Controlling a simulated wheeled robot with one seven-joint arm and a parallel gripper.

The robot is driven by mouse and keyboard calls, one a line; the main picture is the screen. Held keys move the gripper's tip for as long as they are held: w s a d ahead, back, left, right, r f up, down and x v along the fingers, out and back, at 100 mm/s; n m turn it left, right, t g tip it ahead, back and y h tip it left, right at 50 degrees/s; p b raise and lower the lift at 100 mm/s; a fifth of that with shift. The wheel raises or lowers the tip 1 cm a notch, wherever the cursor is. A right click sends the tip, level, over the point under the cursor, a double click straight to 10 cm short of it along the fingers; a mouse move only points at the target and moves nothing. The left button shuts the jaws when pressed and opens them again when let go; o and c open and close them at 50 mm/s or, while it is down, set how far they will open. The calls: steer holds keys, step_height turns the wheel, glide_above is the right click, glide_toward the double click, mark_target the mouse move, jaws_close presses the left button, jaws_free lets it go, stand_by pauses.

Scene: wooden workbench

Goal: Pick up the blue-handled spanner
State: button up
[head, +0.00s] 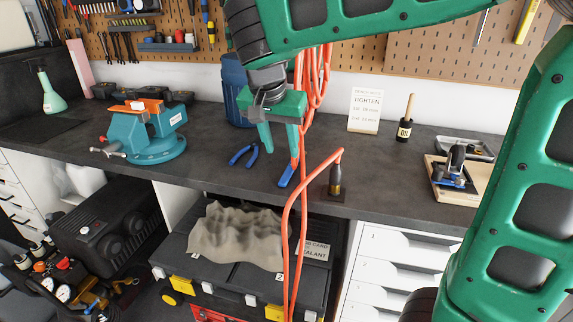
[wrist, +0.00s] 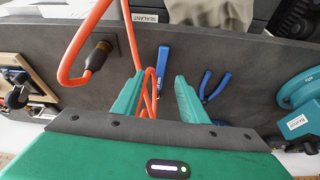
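The blue-handled spanner lies on the dark bench top near its front edge; its blue handle (head: 286,177) shows below my gripper's right finger. In the wrist view the handle (wrist: 162,64) points toward the bench's front edge, just beyond the fingertips. Its other end is hidden behind the orange cable and my gripper. My gripper (head: 282,153) is open and empty, pointing down over the bench. In the wrist view its two green fingers (wrist: 160,78) stand apart, with the spanner handle roughly in line with the gap. I cannot tell the exact height between them.
An orange cable (head: 291,215) runs close to the spanner to a black plug (head: 336,181); it shows between the fingers in the wrist view (wrist: 150,90). Blue-handled pliers (head: 243,156) lie to the left, beyond them a vise (head: 150,138).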

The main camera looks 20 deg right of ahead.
glide_toward(286, 175)
steer(key=shift+x, duration=3.95)
steer(key=shift+r, duration=0.1)
jaws_close()
